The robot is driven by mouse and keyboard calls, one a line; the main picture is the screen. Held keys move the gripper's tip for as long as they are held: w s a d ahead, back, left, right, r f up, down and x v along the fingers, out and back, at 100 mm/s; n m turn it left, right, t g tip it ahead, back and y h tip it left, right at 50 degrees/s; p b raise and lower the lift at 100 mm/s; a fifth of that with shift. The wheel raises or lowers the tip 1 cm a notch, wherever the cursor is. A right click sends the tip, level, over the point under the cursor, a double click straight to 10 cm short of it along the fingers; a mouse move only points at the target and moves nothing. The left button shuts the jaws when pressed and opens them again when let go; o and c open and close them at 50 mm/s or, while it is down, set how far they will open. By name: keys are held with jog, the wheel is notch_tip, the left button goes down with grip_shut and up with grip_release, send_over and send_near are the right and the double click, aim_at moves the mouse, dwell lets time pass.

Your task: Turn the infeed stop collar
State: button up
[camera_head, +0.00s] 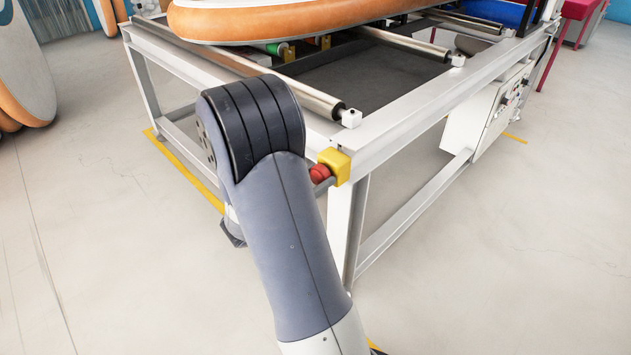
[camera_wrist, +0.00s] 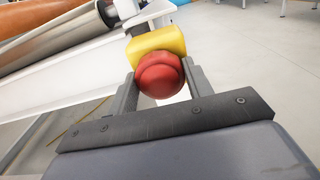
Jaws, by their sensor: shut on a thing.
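The infeed stop collar is a red round knob (camera_head: 319,173) in front of a yellow block (camera_head: 336,165) at the near corner of the white conveyor frame. In the wrist view the red knob (camera_wrist: 160,76) sits between the two fingers of my gripper (camera_wrist: 160,85), one finger on each side, with the yellow block (camera_wrist: 156,43) just behind it. My gripper is shut on the knob.
The white frame (camera_head: 400,128) carries steel rollers (camera_head: 310,97) and a dark belt. An orange-edged board (camera_head: 260,22) lies on top at the back. A control box (camera_head: 487,110) hangs on the right side. Open floor (camera_head: 520,270) lies to the right.

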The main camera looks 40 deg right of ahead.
jog(key=m+b, duration=0.2)
jog(key=shift+f+m, duration=0.15)
jog(key=shift+m, duration=0.25)
jog(key=shift+m+b, duration=0.7)
jog(key=o, duration=1)
jog(key=shift+a, duration=0.1)
jog(key=a, duration=0.3)
jog(key=a+p, duration=0.1)
jog(key=a, duration=0.3)
jog(key=s+a+p, duration=0.1)
jog(key=a, duration=0.2)
jog(key=shift+a, duration=0.25)
